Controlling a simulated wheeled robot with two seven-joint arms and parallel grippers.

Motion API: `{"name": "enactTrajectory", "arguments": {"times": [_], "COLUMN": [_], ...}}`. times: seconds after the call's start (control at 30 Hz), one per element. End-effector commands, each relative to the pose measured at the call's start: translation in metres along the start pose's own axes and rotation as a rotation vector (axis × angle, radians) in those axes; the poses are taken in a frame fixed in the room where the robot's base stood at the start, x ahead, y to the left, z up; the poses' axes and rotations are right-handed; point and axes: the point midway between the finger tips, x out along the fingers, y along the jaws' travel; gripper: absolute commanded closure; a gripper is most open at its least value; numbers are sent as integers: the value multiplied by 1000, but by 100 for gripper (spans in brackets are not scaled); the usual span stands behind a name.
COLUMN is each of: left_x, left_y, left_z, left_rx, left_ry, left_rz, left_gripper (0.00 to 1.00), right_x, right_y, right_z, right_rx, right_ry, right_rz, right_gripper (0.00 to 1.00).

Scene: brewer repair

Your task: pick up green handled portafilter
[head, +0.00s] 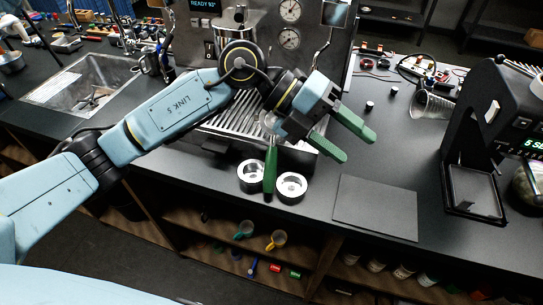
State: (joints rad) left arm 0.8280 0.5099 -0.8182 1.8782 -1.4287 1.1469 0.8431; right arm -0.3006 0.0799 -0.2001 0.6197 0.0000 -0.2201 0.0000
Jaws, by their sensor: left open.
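My left gripper (358,147) has green fingers and is open and empty. It hangs over the counter to the right of the portafilter, with its fingers pointing right and toward me. My right gripper is not in view.
Two silver round cups (291,187) flank the handle closely at the counter edge. The espresso machine (288,65) stands behind. A dark mat (375,207) lies to the right, then a grinder (490,130). A sink (85,85) is at left. Mugs sit on a shelf below.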

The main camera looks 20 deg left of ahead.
Motion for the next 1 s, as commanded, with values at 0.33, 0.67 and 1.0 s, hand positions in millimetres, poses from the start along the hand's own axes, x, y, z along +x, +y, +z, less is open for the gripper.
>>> {"name": "enactTrajectory", "arguments": {"times": [0.33,0.67,1.0], "left_x": [-118,-124,-96], "left_y": [92,127,165], "left_z": [40,43,45], "left_rx": [-125,-173,-168], "left_ry": [-83,-106,-108], "left_rz": [836,952,948], "left_gripper": [47,47,47], "right_x": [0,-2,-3], "right_y": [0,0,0], "right_z": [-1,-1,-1], "right_rx": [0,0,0], "right_ry": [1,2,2], "right_rz": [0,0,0], "right_gripper": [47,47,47]}}
